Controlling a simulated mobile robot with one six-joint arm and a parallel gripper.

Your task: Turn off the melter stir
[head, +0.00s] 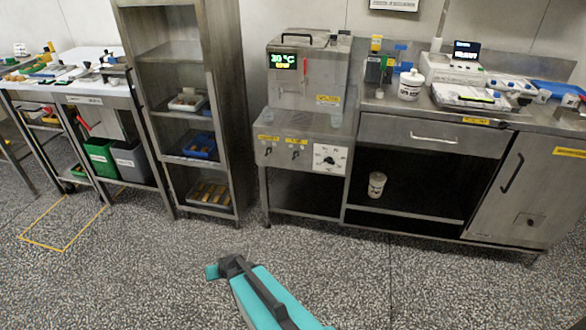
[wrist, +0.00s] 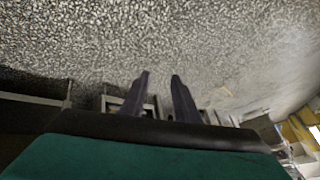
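The melter (head: 310,85) is a steel box on a stand left of the long counter, with a lit green display (head: 283,61) on its front. Below it, the front panel carries two small dark toggle switches, a left one (head: 267,151) and a right one (head: 295,154), each under a yellow label. A round dial (head: 330,158) sits right of them. The label words and switch positions are too small to read. My gripper (wrist: 160,78) has two dark fingers apart with nothing between them. It is away from the melter, over the speckled floor.
A steel shelf rack (head: 185,110) stands left of the melter, with trays on its shelves. The steel counter (head: 430,120) to the right holds a white tub (head: 410,85) and a scale. The floor (head: 300,240) before the melter is clear.

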